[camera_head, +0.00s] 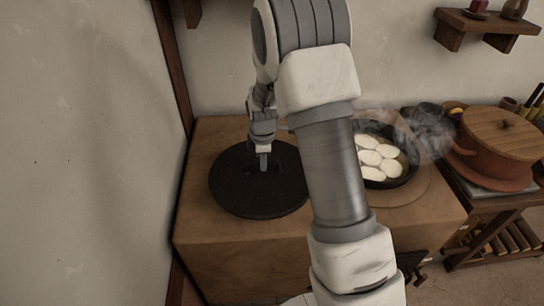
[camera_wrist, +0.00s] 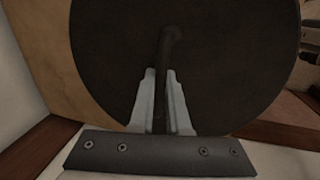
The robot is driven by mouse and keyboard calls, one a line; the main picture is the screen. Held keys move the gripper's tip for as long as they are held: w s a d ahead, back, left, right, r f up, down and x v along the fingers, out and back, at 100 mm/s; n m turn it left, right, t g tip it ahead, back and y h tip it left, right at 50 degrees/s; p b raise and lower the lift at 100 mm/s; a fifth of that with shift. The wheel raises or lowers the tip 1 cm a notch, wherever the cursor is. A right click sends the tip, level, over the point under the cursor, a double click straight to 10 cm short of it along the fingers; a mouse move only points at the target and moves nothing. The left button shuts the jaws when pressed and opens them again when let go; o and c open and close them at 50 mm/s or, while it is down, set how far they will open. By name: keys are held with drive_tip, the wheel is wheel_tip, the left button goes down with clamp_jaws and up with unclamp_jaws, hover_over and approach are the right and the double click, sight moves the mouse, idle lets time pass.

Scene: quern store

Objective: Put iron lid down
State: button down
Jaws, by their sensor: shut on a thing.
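The iron lid (camera_head: 238,194) is a flat, dark round disc at the left part of the clay stove top. It looks level and at or close above the surface; I cannot tell whether it touches. My gripper (camera_head: 263,163) points down at the lid's middle and is shut on its handle. In the wrist view the lid (camera_wrist: 225,70) fills most of the picture, and its dark upright handle (camera_wrist: 165,75) sits between the fingers of my gripper (camera_wrist: 162,95). My arm hides part of the stove right of the lid.
A dark pan (camera_head: 408,176) of pale round cakes (camera_head: 371,158) steams on the stove top (camera_head: 215,134), right of my arm. A lidded brown pot (camera_head: 490,150) stands on a side table further right. A wall (camera_head: 90,150) is close on the left. A small shelf (camera_head: 487,22) hangs at upper right.

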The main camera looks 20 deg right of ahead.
drive_tip(key=shift+w+f+b, duration=0.15)
drive_tip(key=shift+f+b, duration=0.4)
drive_tip(key=shift+f, duration=1.35)
drive_tip(key=c, duration=1.3)
unclamp_jaws()
drive_tip(key=shift+f, duration=0.25)
drive_tip(key=o, duration=0.4)
